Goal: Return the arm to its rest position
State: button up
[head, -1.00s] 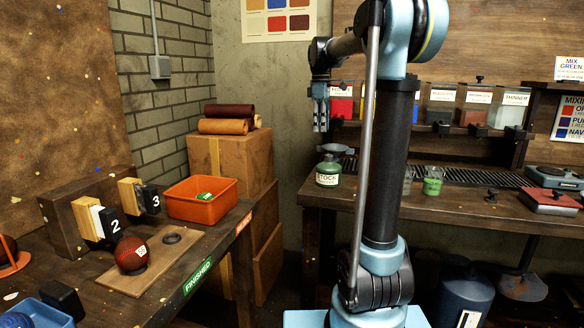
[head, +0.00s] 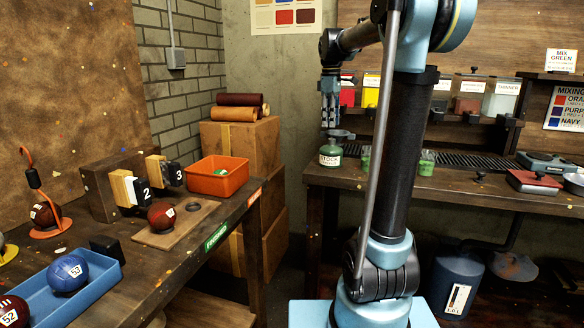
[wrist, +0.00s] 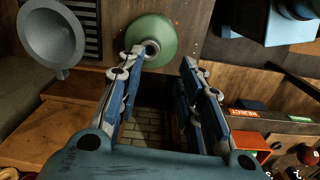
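My arm stands upright in the head view, with its forearm reaching left from the top. My gripper (head: 331,122) hangs fingers down near the back bench, above the green stock jar (head: 330,152) in the picture. In the wrist view my gripper (wrist: 160,68) has its blue fingers spread apart with nothing held between them. The rounded green top of a container (wrist: 153,40) lies beyond the fingertips there. A grey funnel (wrist: 52,34) is beside it.
The back bench (head: 460,185) carries small green pots, bins and a red-topped device. The left bench (head: 150,262) holds balls, a blue tray (head: 112,287), numbered stamps and an orange bin (head: 217,183). Stacked boxes (head: 235,150) stand in the corner.

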jog(key=s+d+f+m+t, duration=0.1)
jog(key=s+f+m, duration=0.5)
jog(key=s+f, duration=0.8)
jog(key=s+d+f+m+t, duration=0.1)
jog(key=s+d+f+m, duration=0.3)
jog(key=s+f, duration=1)
jog(key=s+m, duration=0.3)
jog(key=s, duration=0.2)
jog(key=shift+f, duration=0.25)
jog(key=shift+s, duration=0.1)
jog(key=shift+w+f, duration=0.2)
jog(key=shift+w, duration=0.25)
